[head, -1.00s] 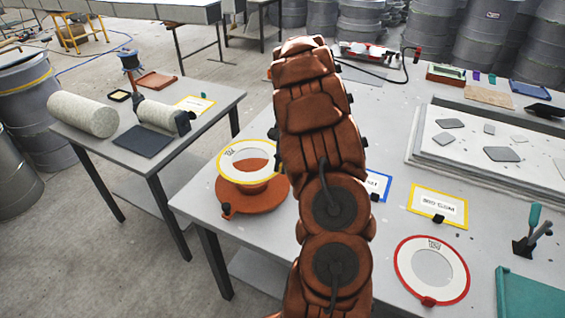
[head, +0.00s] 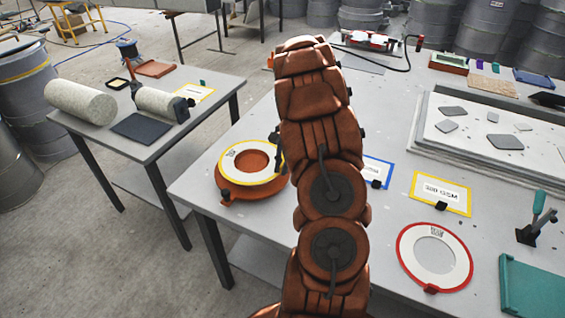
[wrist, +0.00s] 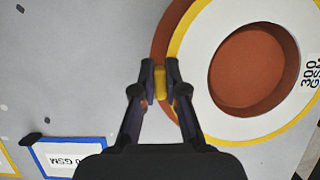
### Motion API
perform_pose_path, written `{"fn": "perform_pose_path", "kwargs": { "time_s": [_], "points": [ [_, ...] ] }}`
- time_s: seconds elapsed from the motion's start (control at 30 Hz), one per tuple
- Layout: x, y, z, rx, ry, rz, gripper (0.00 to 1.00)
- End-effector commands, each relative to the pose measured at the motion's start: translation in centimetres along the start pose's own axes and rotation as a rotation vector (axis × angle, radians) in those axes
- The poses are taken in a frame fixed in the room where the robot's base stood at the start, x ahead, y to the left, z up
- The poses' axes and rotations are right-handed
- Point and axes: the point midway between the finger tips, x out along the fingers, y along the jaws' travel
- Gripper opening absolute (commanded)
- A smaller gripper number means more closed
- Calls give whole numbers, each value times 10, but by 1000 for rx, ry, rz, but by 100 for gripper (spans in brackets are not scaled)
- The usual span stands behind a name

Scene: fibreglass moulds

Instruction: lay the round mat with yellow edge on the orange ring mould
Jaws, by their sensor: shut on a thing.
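The round mat with yellow edge (head: 236,150) is a white ring over the orange ring mould (head: 251,193) at the left end of the table. The mould's orange middle shows through the mat's hole. In the wrist view the mat (wrist: 207,45) covers much of the mould (wrist: 165,40), whose rim shows past the mat's edge on the left. My gripper (wrist: 160,84) is shut on a yellow tab at the mat's edge. I cannot tell whether the mat touches the mould all around. In the head view my arm hides most of the gripper.
A round mat with red edge (head: 405,270) lies at the front right. A blue-edged card (head: 377,172) and a yellow-edged card (head: 412,192) lie between them. A teal tray (head: 530,290) is at the right corner. A side table (head: 190,125) with rolls stands left.

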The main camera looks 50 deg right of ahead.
Motion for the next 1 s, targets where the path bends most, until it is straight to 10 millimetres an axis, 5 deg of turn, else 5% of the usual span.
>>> {"fn": "perform_pose_path", "kwargs": {
  "time_s": [0.4, 1.0],
  "points": [
    [23, 0, -9, -1, 0, 1, 0],
    [27, 0, -11, -1, 0, 1, 0]
  ]
}}
